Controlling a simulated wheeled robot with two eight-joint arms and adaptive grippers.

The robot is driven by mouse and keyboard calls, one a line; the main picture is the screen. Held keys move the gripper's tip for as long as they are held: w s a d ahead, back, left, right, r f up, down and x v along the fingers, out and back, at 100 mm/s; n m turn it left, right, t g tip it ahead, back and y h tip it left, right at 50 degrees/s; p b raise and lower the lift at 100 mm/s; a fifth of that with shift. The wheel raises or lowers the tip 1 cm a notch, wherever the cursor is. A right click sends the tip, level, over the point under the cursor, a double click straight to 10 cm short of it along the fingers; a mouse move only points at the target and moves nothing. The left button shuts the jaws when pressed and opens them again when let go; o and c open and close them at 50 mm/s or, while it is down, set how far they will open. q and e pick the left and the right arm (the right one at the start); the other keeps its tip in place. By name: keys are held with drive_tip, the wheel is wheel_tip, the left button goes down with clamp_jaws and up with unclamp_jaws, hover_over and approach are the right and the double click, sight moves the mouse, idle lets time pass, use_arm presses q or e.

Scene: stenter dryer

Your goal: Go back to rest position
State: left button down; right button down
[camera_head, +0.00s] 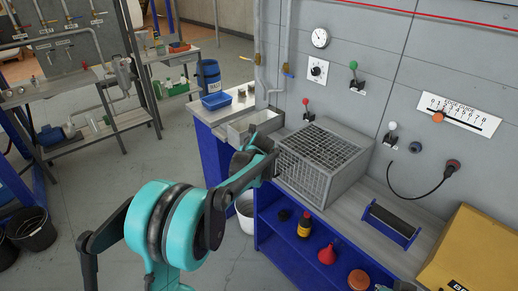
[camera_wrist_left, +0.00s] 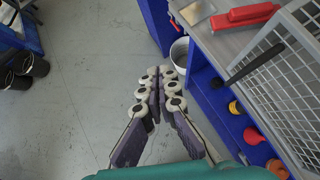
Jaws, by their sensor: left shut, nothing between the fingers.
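My left gripper (camera_wrist_left: 158,85) is shut and empty in the left wrist view, its fingers together above the grey floor. It is apart from the blue workbench (camera_wrist_left: 205,85) on its right. In the head view my left arm, teal and black, reaches from the lower left up to the bench's near edge, beside the wire cage (camera_head: 322,160). The fingers cannot be made out clearly there. My right gripper is not in view.
A white bucket (camera_wrist_left: 180,55) stands on the floor by the bench. Left of the bench the floor is open.

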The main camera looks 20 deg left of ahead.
use_arm(q)
drive_tip(key=s+d+r+n+h, duration=0.1)
drive_tip(key=s+d+r+n, duration=0.1)
drive_tip(key=s+n, duration=0.3)
drive_tip(key=s+d+r+n, duration=0.2)
drive_tip(key=s+n, duration=0.2)
drive_tip(key=s, duration=0.3)
drive_tip(key=s+d+f+n+h, duration=0.1)
drive_tip(key=s+d+f+n, duration=0.1)
drive_tip(key=s+n, duration=0.4)
drive_tip(key=s+d+f+n+h+b, duration=0.1)
drive_tip(key=s+d+n, duration=0.2)
drive_tip(key=s+n, duration=0.4)
drive_tip(key=s+d+f+n+h, duration=0.2)
drive_tip(key=s+n, duration=0.4)
drive_tip(key=s, duration=0.5)
drive_tip(key=shift+d+f+b, duration=0.3)
drive_tip(key=shift+d+f, duration=0.05)
drive_tip(key=shift+d, duration=0.4)
